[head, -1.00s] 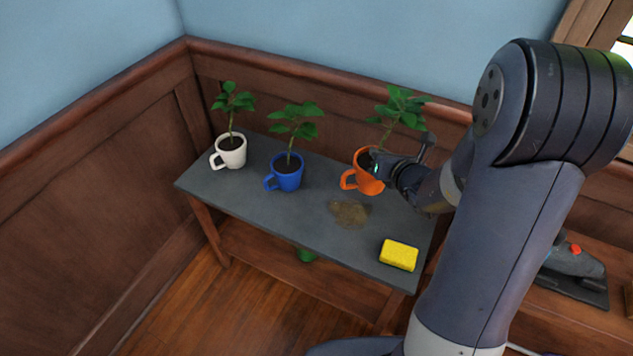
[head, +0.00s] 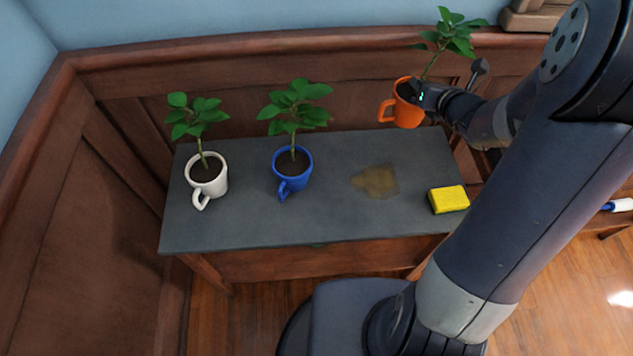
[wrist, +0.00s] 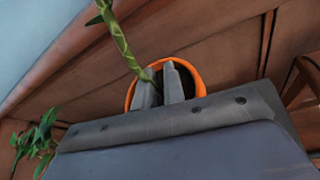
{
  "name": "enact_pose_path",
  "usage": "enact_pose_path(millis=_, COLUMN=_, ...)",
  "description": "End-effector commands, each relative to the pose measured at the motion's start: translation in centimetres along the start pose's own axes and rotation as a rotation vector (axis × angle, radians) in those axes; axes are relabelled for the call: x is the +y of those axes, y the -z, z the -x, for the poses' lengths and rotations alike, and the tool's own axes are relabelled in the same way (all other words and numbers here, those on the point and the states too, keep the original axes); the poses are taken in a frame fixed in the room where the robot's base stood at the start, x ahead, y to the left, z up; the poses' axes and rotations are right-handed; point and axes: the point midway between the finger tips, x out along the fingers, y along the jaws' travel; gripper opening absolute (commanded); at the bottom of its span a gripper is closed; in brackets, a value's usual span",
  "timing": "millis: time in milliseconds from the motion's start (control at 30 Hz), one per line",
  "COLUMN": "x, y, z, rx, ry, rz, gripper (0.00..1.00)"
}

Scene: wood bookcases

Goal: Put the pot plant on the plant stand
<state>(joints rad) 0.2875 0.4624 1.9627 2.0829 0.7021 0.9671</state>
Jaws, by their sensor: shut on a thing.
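An orange mug-shaped pot (head: 406,113) with a leafy plant (head: 455,35) is in my gripper (head: 420,95), which is shut on its rim. The pot is upright, held up near the far right edge of a grey-topped wooden stand (head: 330,215). In the wrist view the orange rim (wrist: 201,82) shows around the gripper fingers (wrist: 160,80), with the plant stem beside them. A white mug pot (head: 207,185) and a blue mug pot (head: 292,178), each with a plant, stand on the left and middle of the grey top.
A brown stain or spill (head: 375,181) lies on the grey top, right of the blue pot. A yellow sponge (head: 449,199) lies near the right end. Wood-panelled walls (head: 180,75) close off the back and left. The front strip of the top is clear.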

Motion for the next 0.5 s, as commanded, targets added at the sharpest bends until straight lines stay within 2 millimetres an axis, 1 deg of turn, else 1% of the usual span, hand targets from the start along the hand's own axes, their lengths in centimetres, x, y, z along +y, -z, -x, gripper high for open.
enact_pose_path(millis=33, x=-1.2, y=0.4, z=-0.3, rx=-0.005, ry=-0.008, rz=0.009, gripper=0.0)
enact_pose_path(millis=167, x=-3.6, y=0.6, z=0.0, rx=0.007, ry=-0.044, rz=0.024, gripper=0.0)
enact_pose_path(millis=300, x=-6.3, y=1.2, z=0.8, rx=0.022, ry=-0.083, rz=0.037, gripper=0.0)
enact_pose_path(millis=400, x=-7.8, y=1.7, z=1.4, rx=0.028, ry=-0.101, rz=0.042, gripper=0.0)
enact_pose_path(millis=500, x=-8.8, y=1.9, z=2.0, rx=0.031, ry=-0.111, rz=0.046, gripper=0.0)
